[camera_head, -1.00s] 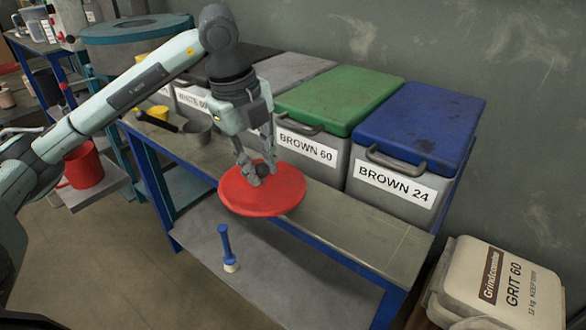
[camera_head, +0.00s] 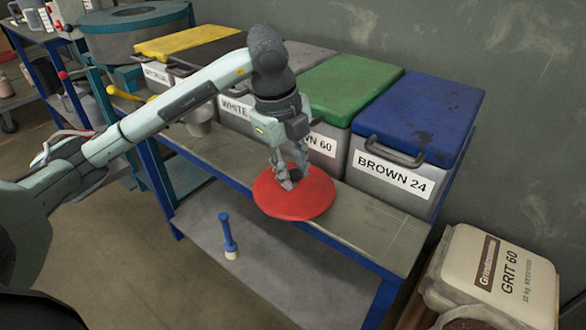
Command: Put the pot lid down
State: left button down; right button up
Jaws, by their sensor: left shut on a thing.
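The pot lid (camera_head: 296,207) is a flat red disc with a dark knob at its middle. My left gripper (camera_head: 291,180) points down and is shut on the knob. The lid is over the front part of the workbench top (camera_head: 366,232), and its near edge overhangs the bench's front edge. I cannot tell whether the lid touches the bench. The gripper hides most of the knob. My right gripper is not in view.
Lidded bins stand along the back of the bench, among them a green-lidded one (camera_head: 350,88) and a blue-lidded one (camera_head: 421,113). A grey pan (camera_head: 199,122) is to the left. A blue-handled brush (camera_head: 228,238) stands on the lower shelf. Bench top right of the lid is bare.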

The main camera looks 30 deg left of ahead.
pick_arm(q)
jog(key=c, duration=1.3)
grip_release()
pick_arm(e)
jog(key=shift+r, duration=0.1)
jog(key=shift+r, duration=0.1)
pick_arm(q)
jog(key=shift+r, duration=0.4)
notch_tip(320, 180, up, 7)
jog(key=s, duration=0.1)
notch_tip(320, 180, up, 4)
jog(key=p, duration=0.2)
send_over(284, 193)
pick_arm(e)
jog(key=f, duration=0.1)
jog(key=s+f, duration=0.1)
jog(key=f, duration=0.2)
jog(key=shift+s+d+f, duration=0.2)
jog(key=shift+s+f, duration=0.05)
